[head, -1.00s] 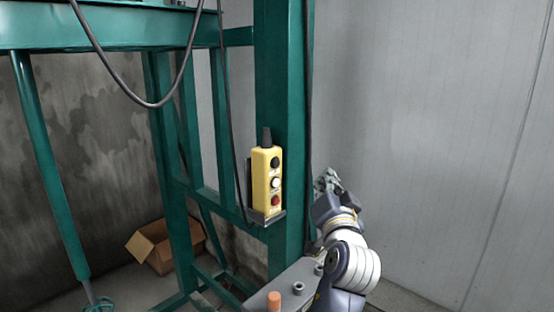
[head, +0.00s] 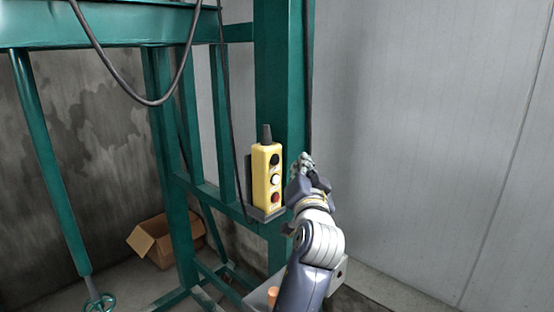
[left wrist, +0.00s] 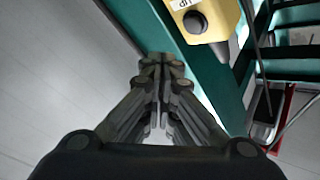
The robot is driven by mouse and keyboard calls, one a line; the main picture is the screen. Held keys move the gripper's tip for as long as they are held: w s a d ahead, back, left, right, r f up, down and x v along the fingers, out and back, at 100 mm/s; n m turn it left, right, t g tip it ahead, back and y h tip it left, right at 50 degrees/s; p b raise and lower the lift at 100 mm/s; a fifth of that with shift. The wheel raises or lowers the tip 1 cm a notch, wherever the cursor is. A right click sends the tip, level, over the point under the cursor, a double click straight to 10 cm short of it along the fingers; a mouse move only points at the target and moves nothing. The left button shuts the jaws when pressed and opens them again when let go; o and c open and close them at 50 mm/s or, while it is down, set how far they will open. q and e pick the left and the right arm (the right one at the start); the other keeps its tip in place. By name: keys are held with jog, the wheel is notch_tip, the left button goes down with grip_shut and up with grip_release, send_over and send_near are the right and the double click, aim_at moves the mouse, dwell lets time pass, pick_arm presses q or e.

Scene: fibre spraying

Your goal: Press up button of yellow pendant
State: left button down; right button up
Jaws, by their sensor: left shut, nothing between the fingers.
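The yellow pendant (head: 266,178) stands upright on a small bracket on the green post. In the left wrist view the pendant (left wrist: 222,18) is at the top right, with a black button (left wrist: 195,21) beside a label reading "UP". My left gripper (head: 305,160) is shut and empty, just right of the pendant, apart from it in the picture. Its closed fingers (left wrist: 160,62) point up the wrist view, below and left of the button. My right gripper is not in view.
The green post (head: 283,80) and frame stand behind the pendant. A dark cable (head: 150,103) hangs at the upper left. An open cardboard box (head: 165,240) lies on the floor. The grey wall (head: 430,130) on the right leaves free room.

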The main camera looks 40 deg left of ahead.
aim_at(276, 160)
pick_arm(q)
jog(key=a, duration=0.3)
jog(key=shift+w+a+p, duration=0.15)
jog(key=shift+a+p, duration=0.05)
jog(key=shift+p, duration=0.1)
dwell(0.4)
jog(key=shift+a, duration=0.15)
dwell(0.8)
jog(key=shift+a, duration=0.3)
jog(key=shift+w+a+p, duration=0.1)
jog(key=shift+a+p, duration=0.3)
jog(key=shift+a, duration=0.2)
dwell(0.7)
jog(key=shift+d, duration=0.2)
dwell(0.4)
jog(key=shift+d, duration=0.9)
